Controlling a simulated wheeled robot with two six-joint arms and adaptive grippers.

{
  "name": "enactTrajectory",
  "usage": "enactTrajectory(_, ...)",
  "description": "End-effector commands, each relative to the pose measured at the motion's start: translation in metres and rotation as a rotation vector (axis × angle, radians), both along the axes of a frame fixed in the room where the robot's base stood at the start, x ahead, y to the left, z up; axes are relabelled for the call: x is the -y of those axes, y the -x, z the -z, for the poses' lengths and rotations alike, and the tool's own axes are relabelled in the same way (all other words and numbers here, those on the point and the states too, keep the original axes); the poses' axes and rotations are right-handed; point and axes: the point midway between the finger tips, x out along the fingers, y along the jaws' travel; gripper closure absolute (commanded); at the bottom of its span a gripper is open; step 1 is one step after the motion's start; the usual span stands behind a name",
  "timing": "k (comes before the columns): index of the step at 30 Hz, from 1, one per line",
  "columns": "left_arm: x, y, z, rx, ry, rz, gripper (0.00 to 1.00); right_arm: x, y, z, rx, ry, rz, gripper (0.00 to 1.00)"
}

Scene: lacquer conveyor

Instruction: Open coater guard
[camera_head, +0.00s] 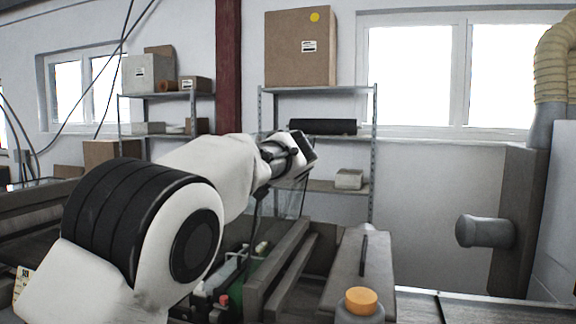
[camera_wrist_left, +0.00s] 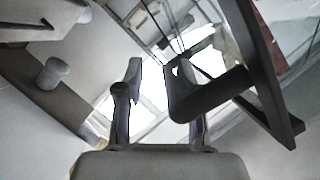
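My left arm reaches across the head view, with my left gripper (camera_head: 303,152) above the machine in the middle. In the left wrist view my left gripper (camera_wrist_left: 158,85) has its two fingers apart. The coater guard (camera_wrist_left: 258,60) shows there as a clear panel with a dark frame, tilted, on the right. A dark bar (camera_wrist_left: 212,96) runs from the frame to the right finger and overlaps it; I cannot tell whether they touch. Nothing is clearly held between the fingers. In the head view my arm hides much of the guard. My right gripper is not in view.
An orange button (camera_head: 361,300) stands at the front of the machine, near a grey block (camera_head: 360,268). Grey rails (camera_head: 285,268) run beside it. Metal shelves with boxes (camera_head: 300,48) stand behind. A grey cylinder (camera_head: 484,231) juts out at the right.

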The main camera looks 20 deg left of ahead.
Motion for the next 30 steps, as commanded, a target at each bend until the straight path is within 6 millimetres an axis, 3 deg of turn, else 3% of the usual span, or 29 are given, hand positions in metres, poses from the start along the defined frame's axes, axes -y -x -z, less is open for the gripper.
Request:
enactTrajectory(20, 0.0, 0.005, -0.006, 0.007, 0.0, -0.001, 0.61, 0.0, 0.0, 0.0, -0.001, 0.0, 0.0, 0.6)
enactTrajectory(23, 0.004, 0.019, -0.01, 0.007, 0.0, -0.001, 0.61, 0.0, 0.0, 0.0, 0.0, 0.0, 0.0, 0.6)
enactTrajectory(30, 0.019, 0.077, -0.026, 0.008, -0.002, 0.0, 0.61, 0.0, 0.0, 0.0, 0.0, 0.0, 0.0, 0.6)
